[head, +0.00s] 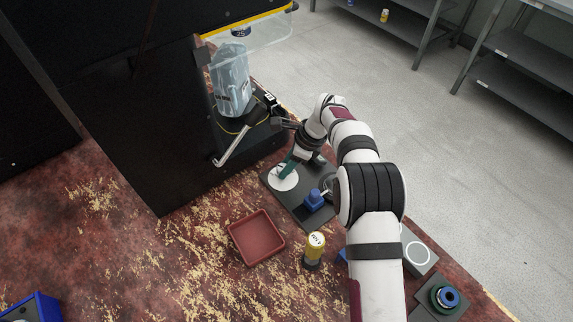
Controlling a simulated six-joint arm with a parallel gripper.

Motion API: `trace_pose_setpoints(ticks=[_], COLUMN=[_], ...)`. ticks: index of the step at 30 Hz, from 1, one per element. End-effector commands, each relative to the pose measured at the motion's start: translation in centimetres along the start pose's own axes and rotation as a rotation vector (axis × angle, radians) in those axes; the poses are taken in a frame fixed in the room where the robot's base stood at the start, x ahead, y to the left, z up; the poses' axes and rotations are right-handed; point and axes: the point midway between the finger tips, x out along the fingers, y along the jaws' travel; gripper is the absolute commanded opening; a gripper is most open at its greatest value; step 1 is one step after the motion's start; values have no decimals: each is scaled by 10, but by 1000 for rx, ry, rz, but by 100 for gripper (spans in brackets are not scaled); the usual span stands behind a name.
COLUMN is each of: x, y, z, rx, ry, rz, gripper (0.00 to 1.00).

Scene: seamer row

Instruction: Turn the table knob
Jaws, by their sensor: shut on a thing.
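My gripper (304,147) is at the end of the white arm, above the dark grey plate (305,215) in the middle of the view. It is shut on a teal-green piece (290,165), which slants down toward a white disc (282,180) on the plate. Whether the teal piece touches the disc I cannot tell. A blue knob-like piece (314,199) stands on the same plate, apart from my gripper. My arm hides the right part of the plate. I cannot tell which of these is the table knob. The jaws are small and partly hidden by the wrist.
The black machine (150,140) stands at left, with a clear container (232,80) and a silver lever (233,147). A red tray (256,237) and a yellow-and-black cylinder (315,250) are in front. A green-and-blue ring (445,297) lies right.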

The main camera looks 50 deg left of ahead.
Motion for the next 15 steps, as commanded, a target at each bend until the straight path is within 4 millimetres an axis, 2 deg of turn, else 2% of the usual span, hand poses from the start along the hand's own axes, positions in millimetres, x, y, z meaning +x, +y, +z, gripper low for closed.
trace_pose_setpoints(ticks=[4,11,12,15], x=[0,0,0,0], y=[-1,-1,-1,-1], z=[0,1,1,1], rx=[-74,-75,-75,-74], ry=[-1,-1,-1,-1], rz=[28,29,29,29], gripper=[0,0,46,64])
